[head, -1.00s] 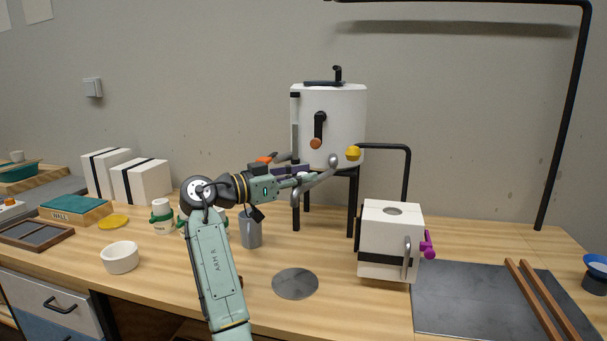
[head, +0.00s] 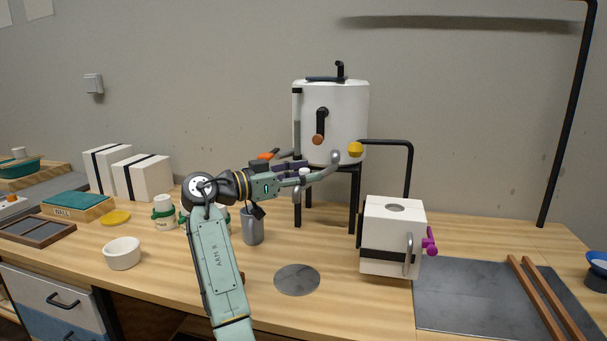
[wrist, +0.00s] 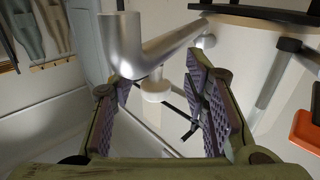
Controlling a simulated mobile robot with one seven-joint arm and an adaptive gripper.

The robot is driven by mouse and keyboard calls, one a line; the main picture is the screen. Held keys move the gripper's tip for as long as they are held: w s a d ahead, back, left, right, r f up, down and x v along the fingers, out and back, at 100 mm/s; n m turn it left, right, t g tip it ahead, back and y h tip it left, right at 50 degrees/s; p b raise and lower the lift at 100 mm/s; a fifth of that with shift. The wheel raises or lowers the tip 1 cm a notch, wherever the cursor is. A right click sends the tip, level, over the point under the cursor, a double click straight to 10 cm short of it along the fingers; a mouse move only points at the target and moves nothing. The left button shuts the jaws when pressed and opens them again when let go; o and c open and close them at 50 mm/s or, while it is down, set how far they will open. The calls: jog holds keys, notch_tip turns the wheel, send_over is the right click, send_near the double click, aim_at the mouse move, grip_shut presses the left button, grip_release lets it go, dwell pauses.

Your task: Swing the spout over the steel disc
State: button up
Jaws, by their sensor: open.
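The spout is a bent grey metal pipe (head: 325,171) that comes from the lower front of the white tank (head: 345,110); its outlet end points down, left of the tank's front. The steel disc (head: 297,279) lies flat on the bench, below and in front of the outlet. My gripper (wrist: 158,86) is open at the spout. In the wrist view its two padded fingers stand either side of a small pale knob (wrist: 157,91) on the pipe (wrist: 170,46). I see no clear grip on it. In the head view the fingers are partly hidden.
A grey cup (head: 253,228) stands left of the disc, near my arm. A white box with a purple knob (head: 392,238) stands to its right. Bare bench surrounds the disc.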

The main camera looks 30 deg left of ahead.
jog(key=shift+r, duration=0.1)
jog(key=v, duration=1.2)
